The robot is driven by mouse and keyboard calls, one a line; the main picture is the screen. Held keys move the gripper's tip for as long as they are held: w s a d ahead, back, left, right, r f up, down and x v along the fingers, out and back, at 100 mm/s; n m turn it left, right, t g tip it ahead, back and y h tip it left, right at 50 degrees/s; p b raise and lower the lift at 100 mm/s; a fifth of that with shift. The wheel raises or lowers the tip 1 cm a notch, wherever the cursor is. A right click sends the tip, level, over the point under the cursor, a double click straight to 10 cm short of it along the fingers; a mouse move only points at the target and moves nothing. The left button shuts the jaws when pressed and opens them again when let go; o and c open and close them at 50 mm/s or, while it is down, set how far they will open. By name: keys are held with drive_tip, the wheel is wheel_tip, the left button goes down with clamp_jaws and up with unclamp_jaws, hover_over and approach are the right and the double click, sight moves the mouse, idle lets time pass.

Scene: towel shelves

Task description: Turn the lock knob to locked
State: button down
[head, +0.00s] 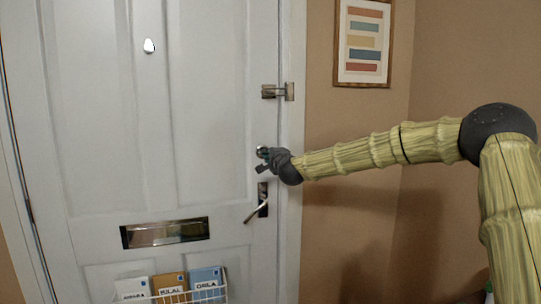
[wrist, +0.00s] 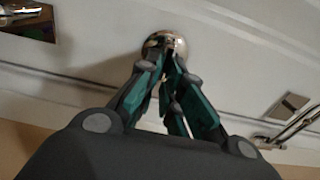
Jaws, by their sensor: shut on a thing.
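The lock knob (wrist: 163,41) is a round, shiny metal piece on the white door (head: 185,90). In the head view the knob (head: 262,152) sits near the door's right edge, above the lever handle, partly covered by my gripper. My gripper (wrist: 168,55) has green-lined fingers that close together at the knob's middle. It is shut on the knob's turning part, which the fingertips largely hide. In the head view my gripper (head: 266,160) reaches in from the right. I cannot tell the knob's turn angle.
A lever handle (head: 256,207) slants down just below the knob. A metal latch (head: 278,91) is on the door edge above. A mail slot (head: 165,232) and a wire rack (head: 180,296) with several envelopes are lower on the door. A framed picture (head: 363,42) hangs at right.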

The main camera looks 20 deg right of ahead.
drive_tip(key=shift+r, duration=0.1)
drive_tip(key=c, duration=1.6)
unclamp_jaws()
drive_tip(key=shift+o, duration=0.2)
drive_tip(key=s+a, duration=0.1)
drive_tip(key=s, duration=1.1)
drive_tip(key=shift+a, duration=0.15)
